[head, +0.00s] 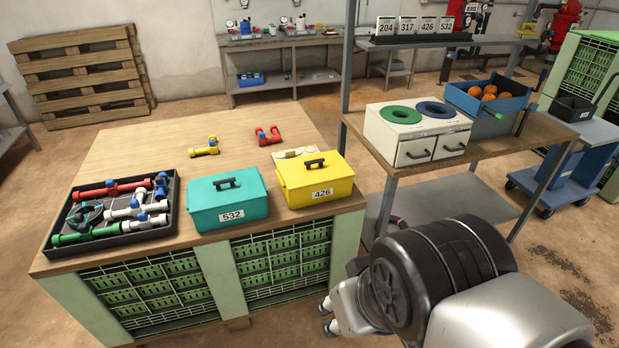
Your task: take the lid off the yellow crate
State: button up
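The yellow crate (320,192) stands on the wooden bench top near its front right corner and carries a label reading 426. Its yellow lid (298,172) is on, with a dark bar handle (314,163) on top. A teal crate (228,208), labelled 532, stands just left of it with its lid on. My gripper (328,315) shows only in part at the bottom, below and in front of the bench, apart from the yellow crate. My own arm covers most of it, and whether its fingers are open or shut is unclear.
A black tray (172,222) of colored pipe fittings sits at the bench's left. A yellow fitting (205,147), a red fitting (268,136) and a pale tag (290,153) lie behind the crates. The bench (130,150) is clear at back left. A shelf post (348,60) rises behind right.

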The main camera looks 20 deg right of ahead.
aim_at(311, 169)
jog(key=i+l+u, duration=0.25)
jog(key=i+l, duration=0.35)
jog(key=i, duration=0.25)
jog(key=i+l+u, duration=0.3)
jog(key=i+l, duration=0.5)
